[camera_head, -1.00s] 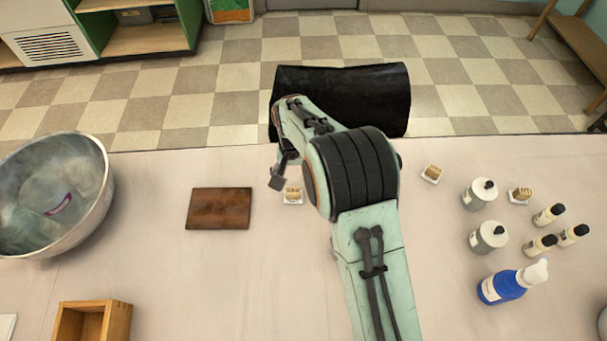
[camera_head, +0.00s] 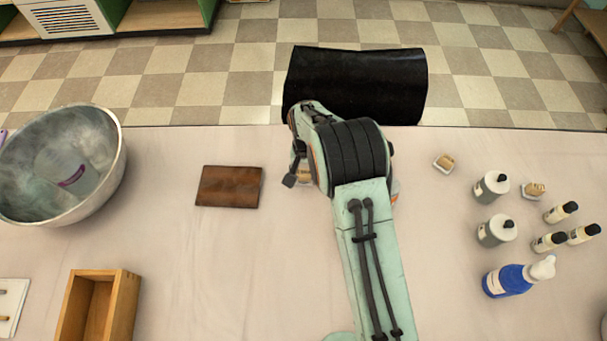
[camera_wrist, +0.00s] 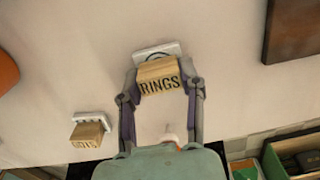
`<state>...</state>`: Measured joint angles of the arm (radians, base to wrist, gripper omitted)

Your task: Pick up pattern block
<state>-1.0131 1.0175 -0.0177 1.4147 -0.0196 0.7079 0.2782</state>
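A light wooden block (camera_wrist: 159,78) with dark lettering reading "RINGS" sits on a white tile-like base (camera_wrist: 150,52) in the wrist view. My gripper (camera_wrist: 161,72) is open, with one finger on each side of this block. I cannot tell whether the fingers touch it. In the head view the same block (camera_head: 305,174) is mostly hidden behind my arm, with one finger (camera_head: 291,178) showing just left of it. A second lettered block (camera_wrist: 88,132) stands on its own white base, apart from my gripper; a similar block (camera_head: 444,161) shows right of my arm.
A brown board (camera_head: 229,187) lies left of my gripper. A metal bowl (camera_head: 108,175) and a wooden box (camera_head: 125,312) are farther left. A black object (camera_head: 360,88) is beyond the table edge.

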